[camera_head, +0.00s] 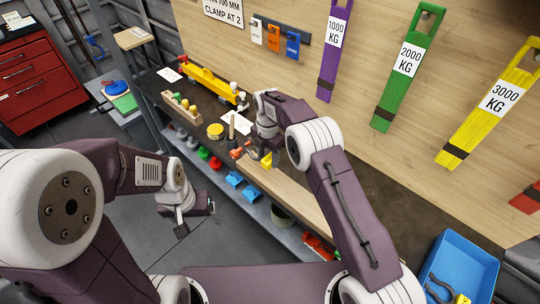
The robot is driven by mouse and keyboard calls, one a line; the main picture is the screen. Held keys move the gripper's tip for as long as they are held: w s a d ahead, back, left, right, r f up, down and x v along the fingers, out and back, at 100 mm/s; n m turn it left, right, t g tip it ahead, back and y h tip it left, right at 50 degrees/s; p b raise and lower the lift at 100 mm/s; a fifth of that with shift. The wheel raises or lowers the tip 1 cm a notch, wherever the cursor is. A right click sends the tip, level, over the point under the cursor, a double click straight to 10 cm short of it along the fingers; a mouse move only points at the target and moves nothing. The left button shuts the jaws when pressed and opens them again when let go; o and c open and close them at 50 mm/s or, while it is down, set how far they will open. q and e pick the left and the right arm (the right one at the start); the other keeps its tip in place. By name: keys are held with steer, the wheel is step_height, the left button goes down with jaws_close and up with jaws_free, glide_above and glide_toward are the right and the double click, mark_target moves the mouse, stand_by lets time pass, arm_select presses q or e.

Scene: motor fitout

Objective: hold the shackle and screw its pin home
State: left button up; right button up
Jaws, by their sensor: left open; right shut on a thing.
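My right gripper (250,147) is over the bench, below its bent wrist, and is shut on a small orange piece (237,153). This looks like the shackle, but it is too small to make out its bow. The pin cannot be told apart from it. A yellow piece (266,160) shows just right of the gripper. My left gripper (186,219) is open and empty, hanging low in front of the bench, apart from the orange piece.
The dark bench (152,85) carries a yellow beam (205,84), a wooden rack (181,109) and a yellow round tin (215,131). A blue bin (462,262) stands at right. Slings hang on the wooden wall.

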mark_target(268, 179)
steer(key=shift+f, duration=0.15)
steer(key=shift+f+b, duration=0.5)
steer(key=shift+f, duration=0.25)
steer(key=shift+f, duration=0.35)
steer(key=shift+f+b, duration=1)
steer(key=shift+f, duration=0.4)
steer(key=shift+f+b, duration=0.4)
steer(key=shift+f, duration=0.3)
steer(key=shift+f+b, duration=1.3)
steer(key=shift+f, duration=0.8)
steer(key=o, duration=1.5)
steer(key=shift+o, duration=0.2)
